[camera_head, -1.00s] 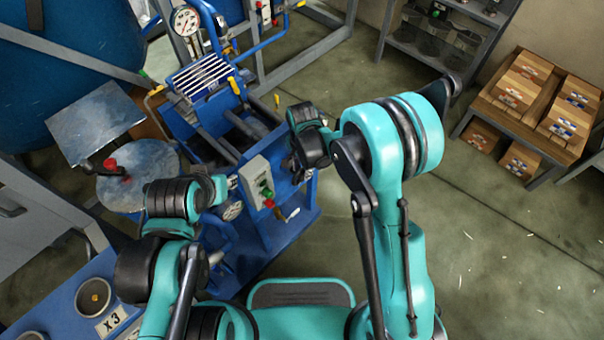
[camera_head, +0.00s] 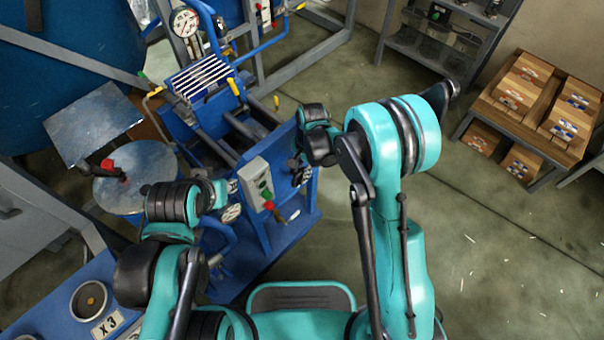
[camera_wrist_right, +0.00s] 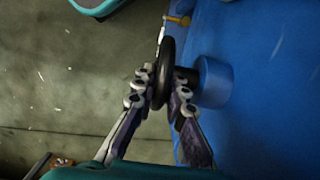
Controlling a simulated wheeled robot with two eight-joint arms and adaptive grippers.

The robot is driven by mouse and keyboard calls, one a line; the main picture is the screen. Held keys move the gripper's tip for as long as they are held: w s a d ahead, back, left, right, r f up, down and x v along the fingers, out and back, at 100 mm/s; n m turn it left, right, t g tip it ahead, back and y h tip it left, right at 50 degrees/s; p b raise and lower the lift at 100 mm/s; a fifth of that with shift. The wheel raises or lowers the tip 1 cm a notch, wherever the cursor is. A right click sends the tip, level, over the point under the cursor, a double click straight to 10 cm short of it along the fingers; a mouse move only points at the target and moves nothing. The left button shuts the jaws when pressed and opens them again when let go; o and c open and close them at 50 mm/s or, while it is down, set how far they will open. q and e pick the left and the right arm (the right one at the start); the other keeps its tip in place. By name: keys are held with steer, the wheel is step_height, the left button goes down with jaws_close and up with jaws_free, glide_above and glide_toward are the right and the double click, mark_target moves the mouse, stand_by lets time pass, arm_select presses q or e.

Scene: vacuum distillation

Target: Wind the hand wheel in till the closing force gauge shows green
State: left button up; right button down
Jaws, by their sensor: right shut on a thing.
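The hand wheel (camera_wrist_right: 167,62) is a dark ring on a blue hub (camera_wrist_right: 214,82) at the blue machine's side. My right gripper (camera_wrist_right: 161,92) is shut on its rim, with one finger on each side. In the head view my right gripper (camera_head: 299,168) is at the machine's right end and hides most of the wheel. A white dial gauge (camera_head: 185,21) stands at the machine's far end. Another dial (camera_head: 231,213) sits low beside the control box. I cannot tell which is the closing force gauge, and no reading is legible.
A grey control box (camera_head: 258,184) with green and red buttons is between my arms. A yellow-ended handle (camera_wrist_right: 180,19) is just beyond the wheel. A wooden table with boxes (camera_head: 533,98) is far right.

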steer(key=shift+g+y, duration=0.5)
steer(key=c, duration=1.6)
jaws_free()
steer(key=shift+o, duration=0.2)
steer(key=shift+w, duration=0.1)
steer(key=v, duration=1.2)
